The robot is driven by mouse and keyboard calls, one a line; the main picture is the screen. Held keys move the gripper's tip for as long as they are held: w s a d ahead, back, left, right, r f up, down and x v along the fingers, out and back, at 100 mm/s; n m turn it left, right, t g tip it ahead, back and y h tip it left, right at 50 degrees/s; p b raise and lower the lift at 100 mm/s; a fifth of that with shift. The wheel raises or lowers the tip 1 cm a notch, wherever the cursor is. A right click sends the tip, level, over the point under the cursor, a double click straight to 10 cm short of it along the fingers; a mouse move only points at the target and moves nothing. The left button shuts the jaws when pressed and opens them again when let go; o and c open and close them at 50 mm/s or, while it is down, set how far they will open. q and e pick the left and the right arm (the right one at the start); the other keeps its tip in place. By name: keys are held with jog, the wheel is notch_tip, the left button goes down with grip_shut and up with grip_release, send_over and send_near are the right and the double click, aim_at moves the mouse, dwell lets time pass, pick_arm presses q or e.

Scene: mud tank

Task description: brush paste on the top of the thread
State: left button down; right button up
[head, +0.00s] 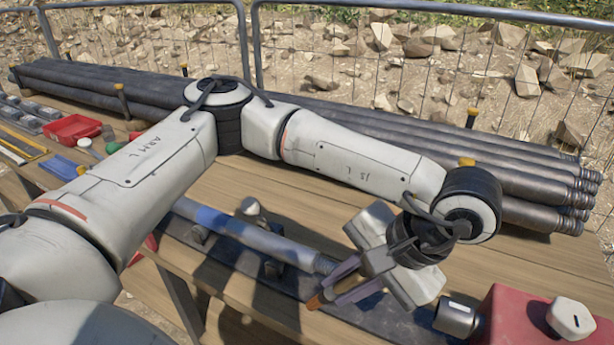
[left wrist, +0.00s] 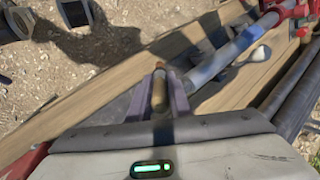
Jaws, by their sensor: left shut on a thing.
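A grey pipe (head: 260,238) with a blue band lies on supports along the bench. Its threaded end (head: 325,263) points right, toward my left gripper. My left gripper (head: 338,285) is shut on a brush, whose brown wooden handle (head: 315,302) sticks out between the fingers. In the left wrist view the handle (left wrist: 158,92) sits between the fingers, and the pipe (left wrist: 228,55) runs away to the upper right. The bristles are hidden. The fingers look close to the thread end, but I cannot tell whether the brush touches it. My right gripper is not in view.
A stack of dark pipes (head: 520,180) lies along the back of the bench. A red container (head: 510,315) with a white cap and a metal cylinder (head: 457,317) stand at the front right. A red tray (head: 72,129) is at the left. Bare planks show behind the pipe.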

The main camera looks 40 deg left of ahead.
pick_arm(q)
jog(key=a+r+t+h+p, duration=0.1)
jog(key=a+r+t+h, duration=0.15)
jog(key=r, duration=0.55)
jog(key=a+r+t+h+p, duration=0.1)
jog(key=a+r+t+h, duration=0.15)
jog(key=r, duration=0.45)
jog(key=shift+m, duration=0.4)
jog(key=b+x, duration=0.1)
jog(key=x, duration=0.1)
jog(key=b+x, duration=0.1)
jog(key=s+b+x, duration=0.1)
jog(key=x, duration=0.1)
jog(key=shift+w+d+f, duration=0.1)
jog(key=shift+f, duration=0.4)
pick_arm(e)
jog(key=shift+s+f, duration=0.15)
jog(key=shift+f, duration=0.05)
pick_arm(q)
jog(key=shift+f+b, duration=1)
jog(key=shift+b, duration=0.05)
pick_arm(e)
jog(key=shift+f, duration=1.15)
